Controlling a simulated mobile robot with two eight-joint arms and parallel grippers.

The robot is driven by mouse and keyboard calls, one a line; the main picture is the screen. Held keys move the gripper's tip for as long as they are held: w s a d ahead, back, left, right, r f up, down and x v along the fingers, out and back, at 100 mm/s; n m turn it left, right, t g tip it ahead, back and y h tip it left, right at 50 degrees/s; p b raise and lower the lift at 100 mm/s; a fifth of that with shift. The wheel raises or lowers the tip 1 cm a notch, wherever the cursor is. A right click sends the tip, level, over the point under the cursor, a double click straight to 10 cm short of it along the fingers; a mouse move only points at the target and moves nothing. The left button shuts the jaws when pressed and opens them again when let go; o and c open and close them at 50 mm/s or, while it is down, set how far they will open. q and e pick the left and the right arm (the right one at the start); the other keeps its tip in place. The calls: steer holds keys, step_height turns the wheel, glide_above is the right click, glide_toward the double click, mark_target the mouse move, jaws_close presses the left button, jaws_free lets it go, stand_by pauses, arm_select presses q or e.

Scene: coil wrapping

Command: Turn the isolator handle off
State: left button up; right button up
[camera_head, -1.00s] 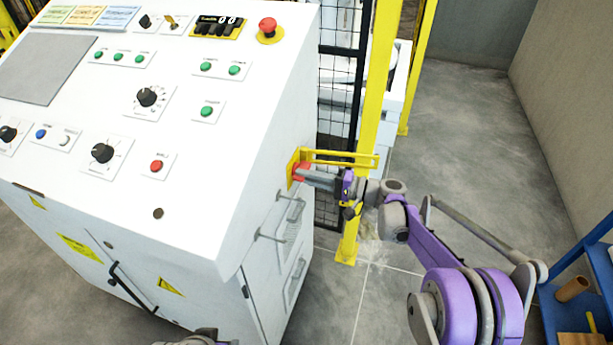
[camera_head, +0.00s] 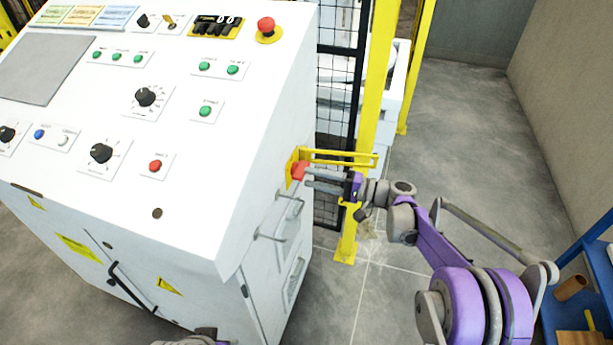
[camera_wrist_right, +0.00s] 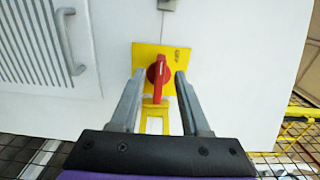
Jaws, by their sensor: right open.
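The red isolator handle (camera_head: 299,171) sits on a yellow plate (camera_head: 291,166) on the right side wall of the white control cabinet. In the right wrist view the handle (camera_wrist_right: 158,76) stands upright in the picture, its long axis pointing toward me. My right gripper (camera_head: 306,178) is open just off the handle. In the wrist view its two fingers (camera_wrist_right: 158,82) lie left and right of the handle's near part, with gaps on both sides. Of my left arm only a small piece shows at the bottom edge of the head view; its gripper is not seen.
A yellow guard bar (camera_head: 345,155) runs beside the handle toward a yellow post (camera_head: 372,110) and black mesh fence. Grey pull handles (camera_head: 272,222) stick out of the cabinet wall below. Blue shelving (camera_head: 597,240) stands at the right. The floor between is clear.

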steer(key=v, duration=0.8)
